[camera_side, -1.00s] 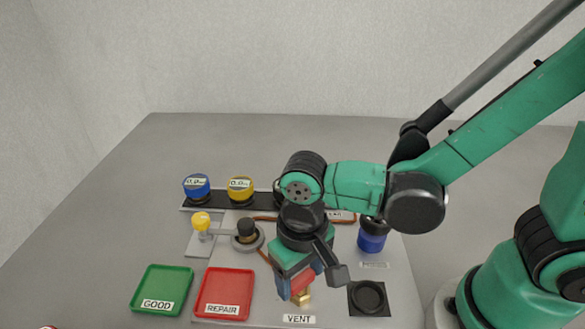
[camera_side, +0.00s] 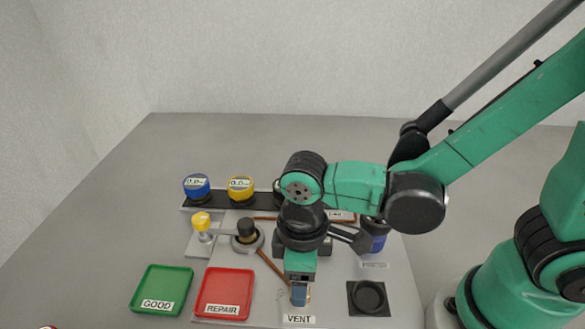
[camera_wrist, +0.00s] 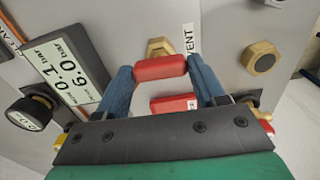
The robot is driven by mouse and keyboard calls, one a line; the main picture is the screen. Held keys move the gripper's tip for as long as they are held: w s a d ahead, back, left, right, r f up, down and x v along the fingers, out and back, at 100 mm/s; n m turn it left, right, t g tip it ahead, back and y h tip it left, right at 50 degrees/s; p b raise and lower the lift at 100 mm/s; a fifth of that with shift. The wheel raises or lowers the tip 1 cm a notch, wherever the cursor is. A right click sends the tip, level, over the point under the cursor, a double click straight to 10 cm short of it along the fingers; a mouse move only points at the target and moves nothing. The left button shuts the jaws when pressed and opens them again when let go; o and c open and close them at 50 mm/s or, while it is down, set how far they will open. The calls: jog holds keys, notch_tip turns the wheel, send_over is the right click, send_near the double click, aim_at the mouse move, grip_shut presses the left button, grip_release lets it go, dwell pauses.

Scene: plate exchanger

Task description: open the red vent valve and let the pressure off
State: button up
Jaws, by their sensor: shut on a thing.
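The red vent valve handle (camera_wrist: 160,67) lies crosswise between the two blue fingers of my gripper (camera_wrist: 161,75) in the wrist view, and the fingers are shut on its ends. A brass hex fitting (camera_wrist: 158,47) shows just behind the handle, beside the VENT label (camera_wrist: 189,40). In the side view my gripper (camera_side: 299,294) points down just behind the VENT label (camera_side: 299,319) and hides the handle. A display (camera_wrist: 68,66) in the wrist view reads 0.1 bar above 6.0 bar.
A green GOOD tray (camera_side: 146,283) and a red REPAIR tray (camera_side: 206,284) lie left of my gripper. A black round holder (camera_side: 369,297) is to the right. Blue (camera_side: 196,187) and yellow (camera_side: 240,189) gauges stand at the back. Another brass fitting (camera_wrist: 260,58) shows in the wrist view.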

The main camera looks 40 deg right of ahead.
jog(key=shift+n, duration=0.3)
dwell(0.4)
jog(key=o, duration=1.3)
jog(key=shift+r, duration=2.8)
jog(key=w+d+r+m+t, duration=0.1)
jog(key=d+m+t, duration=0.1)
jog(key=d+m, duration=0.1)
jog(key=w+d+r+m+t, duration=0.1)
jog(key=w+d+m+t, duration=0.1)
jog(key=d, duration=0.4)
jog(key=w+d+r+m+t, duration=0.1)
jog(key=d+r+m+t, duration=0.1)
jog(key=d+m+t, duration=0.1)
jog(key=shift+w+d+m, duration=0.25)
jog(key=shift+d+m, duration=0.35)
jog(key=shift+d, duration=0.15)
